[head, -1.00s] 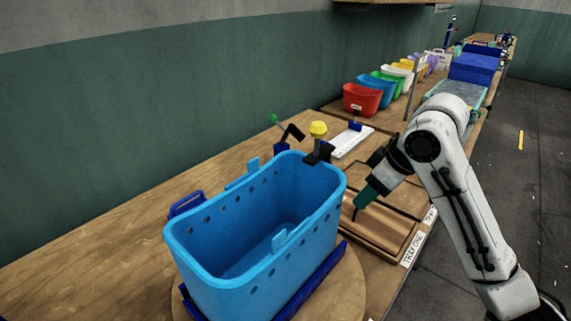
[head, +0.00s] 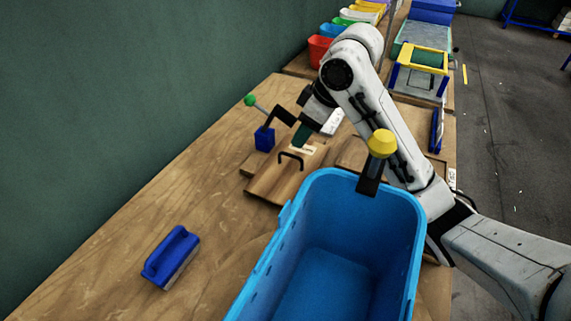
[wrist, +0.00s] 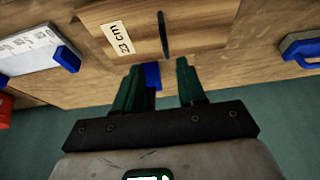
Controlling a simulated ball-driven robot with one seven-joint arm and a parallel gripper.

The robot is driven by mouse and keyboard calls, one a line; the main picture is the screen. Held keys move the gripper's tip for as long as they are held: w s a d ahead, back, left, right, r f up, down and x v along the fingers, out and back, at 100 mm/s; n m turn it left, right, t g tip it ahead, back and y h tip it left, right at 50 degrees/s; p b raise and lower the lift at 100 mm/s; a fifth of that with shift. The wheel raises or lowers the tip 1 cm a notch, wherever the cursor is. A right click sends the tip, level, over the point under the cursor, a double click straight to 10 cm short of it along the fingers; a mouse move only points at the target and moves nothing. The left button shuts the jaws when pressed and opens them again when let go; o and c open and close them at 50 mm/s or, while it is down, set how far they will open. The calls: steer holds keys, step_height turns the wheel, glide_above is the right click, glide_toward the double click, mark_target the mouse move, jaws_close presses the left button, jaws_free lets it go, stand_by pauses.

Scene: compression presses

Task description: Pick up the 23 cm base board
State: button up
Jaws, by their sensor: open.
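The 23 cm base board (head: 275,184) is a flat brown wooden board with a black bar handle (head: 290,157), lying on the wooden bench behind the blue bin. In the wrist view, its pale "23 cm" label (wrist: 112,38) and the handle (wrist: 164,34) show near the top. My gripper (head: 299,143) is at the label end of the board, close to the handle. In the wrist view my gripper (wrist: 159,76) is open, its two green fingers apart and nothing held. The handle lies beyond the fingertips, not between them.
A large blue bin (head: 330,270) with a yellow-knobbed clamp (head: 381,145) stands in front. A blue post with a green-balled lever (head: 264,138) is left of my gripper. A blue handled block (head: 171,257) lies on the left bench, which is otherwise clear.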

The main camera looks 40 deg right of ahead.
mark_target(291, 156)
steer(key=x, duration=0.3)
steer(key=shift+f, duration=0.1)
steer(key=shift+s+a+x, duration=0.15)
steer(key=shift+x, duration=1.2)
steer(key=shift+s+a+x, duration=0.1)
steer(key=shift+a+x, duration=0.05)
steer(key=shift+x, duration=1.25)
jaws_close()
